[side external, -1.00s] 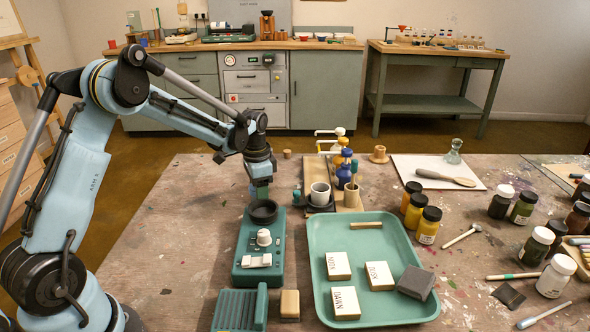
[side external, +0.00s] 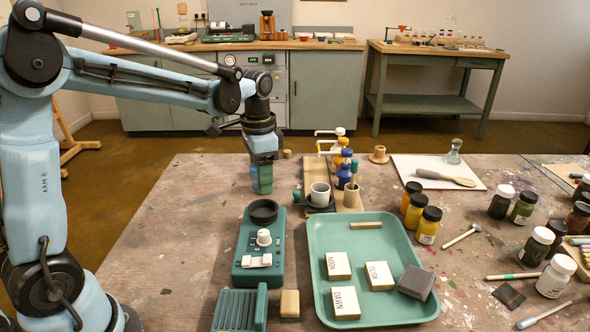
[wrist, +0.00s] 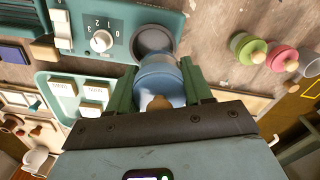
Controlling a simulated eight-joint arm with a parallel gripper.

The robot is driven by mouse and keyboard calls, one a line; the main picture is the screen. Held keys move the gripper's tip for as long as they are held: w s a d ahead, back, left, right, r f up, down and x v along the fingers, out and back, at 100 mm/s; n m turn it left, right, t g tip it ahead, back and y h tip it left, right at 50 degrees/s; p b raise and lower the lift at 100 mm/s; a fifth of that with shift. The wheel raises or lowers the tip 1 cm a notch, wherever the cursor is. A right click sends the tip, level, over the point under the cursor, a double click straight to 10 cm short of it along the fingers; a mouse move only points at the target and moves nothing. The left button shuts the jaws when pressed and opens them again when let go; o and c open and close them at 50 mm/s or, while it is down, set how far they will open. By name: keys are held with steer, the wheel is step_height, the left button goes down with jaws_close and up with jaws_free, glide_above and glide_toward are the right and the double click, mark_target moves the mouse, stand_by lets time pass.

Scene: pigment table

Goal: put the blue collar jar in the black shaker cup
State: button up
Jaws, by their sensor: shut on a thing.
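My gripper (side external: 262,183) is above the table, behind and above the black shaker cup (side external: 263,211) in the side view. The cup is a round, open black ring on top of the green shaker machine (side external: 247,243). In the wrist view, my green fingers (wrist: 160,88) are shut on the blue collar jar (wrist: 158,72), a blue round jar with a tan knob. The cup (wrist: 152,36) shows just beyond the jar there, and the jar hides part of its near rim. The jar is mostly hidden by the fingers in the side view.
A green tray (side external: 320,293) with labelled blocks lies right of the machine. Paint jars fill the right side. The table left of the machine is clear.

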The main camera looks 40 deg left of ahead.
mark_target(265, 214)
steer(key=shift+s+d+f, duration=0.15)
steer(key=shift+s+d, duration=0.2)
steer(key=shift+d, duration=0.05)
steer(key=shift+f, duration=1.8)
steer(key=shift+w+f, duration=0.1)
steer(key=shift+f, duration=1.55)
steer(key=o, duration=1)
steer(key=shift+c, duration=0.8)
steer(key=shift+o, duration=0.2)
steer(key=shift+r, duration=1.1)
steer(key=shift+o, duration=1.2)
steer(key=shift+r, duration=2.9)
